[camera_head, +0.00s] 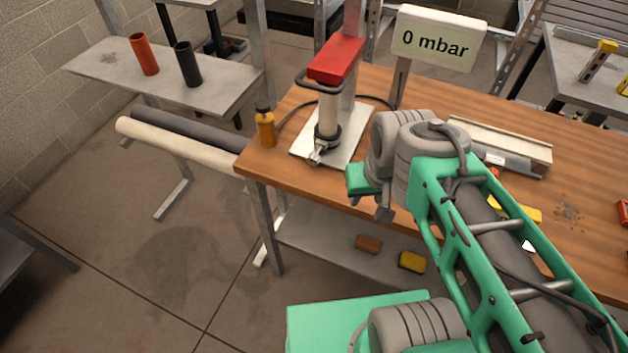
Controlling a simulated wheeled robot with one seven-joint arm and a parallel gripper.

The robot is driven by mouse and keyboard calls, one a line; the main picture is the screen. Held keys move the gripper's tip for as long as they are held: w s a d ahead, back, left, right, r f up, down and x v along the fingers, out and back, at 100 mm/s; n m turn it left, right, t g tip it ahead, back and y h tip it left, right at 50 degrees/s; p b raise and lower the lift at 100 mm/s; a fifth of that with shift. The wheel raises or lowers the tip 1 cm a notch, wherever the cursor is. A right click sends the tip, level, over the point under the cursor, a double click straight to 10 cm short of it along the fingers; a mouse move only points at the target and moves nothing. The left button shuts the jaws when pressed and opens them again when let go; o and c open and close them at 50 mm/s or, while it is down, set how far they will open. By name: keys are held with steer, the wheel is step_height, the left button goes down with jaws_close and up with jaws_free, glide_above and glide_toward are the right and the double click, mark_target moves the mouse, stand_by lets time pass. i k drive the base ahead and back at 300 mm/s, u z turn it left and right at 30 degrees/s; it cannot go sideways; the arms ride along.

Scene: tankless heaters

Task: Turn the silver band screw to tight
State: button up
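A pale upright pipe (328,112) stands on a light grey plate (346,150) on the wooden bench (430,98), under a red block (336,58). A dark band (326,139) circles the pipe's lower end. A small silver screw (316,156) sticks out at the band's front left. Its turn position is too small to read. My gripper (384,214) is at the end of the green and grey arm, to the right of the screw and apart from it in the picture. Its fingers are mostly hidden by my arm, so its opening does not show.
A sign (438,38) reading "0 mbar" stands behind. A yellow-brown bottle (265,128) stands at the bench's left corner, with a dark hose behind it. A metal channel (497,140) lies on the right. A side shelf (110,80) holds red and black tubes.

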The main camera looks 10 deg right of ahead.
mark_target(313, 159)
steer(key=u, duration=0.05)
steer(key=k, duration=0.8)
steer(key=u, duration=2.4)
steer(key=i, duration=1.95)
steer(key=z, duration=2.35)
steer(key=i, duration=0.5)
steer(key=z, duration=0.05)
